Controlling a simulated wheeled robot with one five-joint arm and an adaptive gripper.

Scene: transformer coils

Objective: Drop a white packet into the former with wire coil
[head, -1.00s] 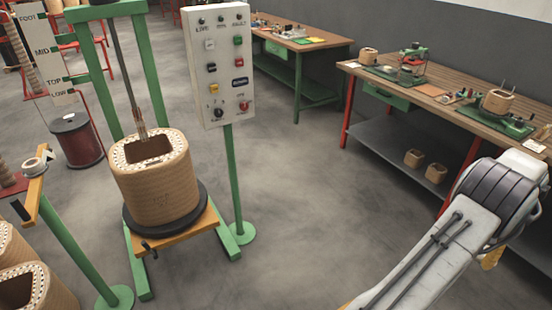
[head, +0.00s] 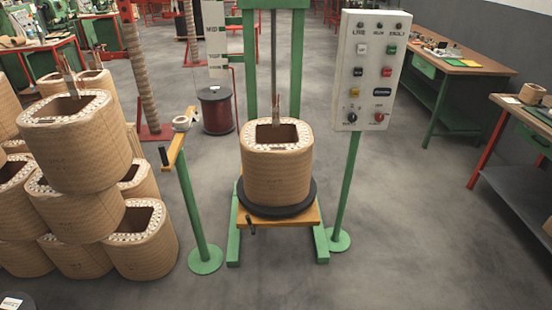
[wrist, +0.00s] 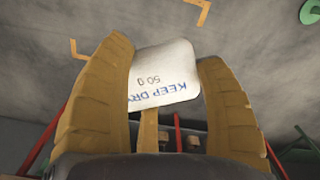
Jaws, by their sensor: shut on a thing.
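In the wrist view, my gripper (wrist: 166,58) has its two yellow fingers closed on a white packet (wrist: 165,76) printed "KEEP DRY 50 g". The packet is held near the fingertips, with floor and a workbench far below. In the head view, a tan former with wire coil (head: 277,165) sits upright on the black round plate of a green stand. Its top has a dark rectangular opening, with leads rising at its back edge. My gripper and the packet do not show in the head view. The inside of the opening is too dark to read.
Similar coils (head: 75,140) are stacked at the left. A grey control box (head: 369,70) on a green post stands right of the stand. A green post with an orange arm (head: 190,190) stands to its left. Workbenches (head: 450,62) line the right. Floor in front is clear.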

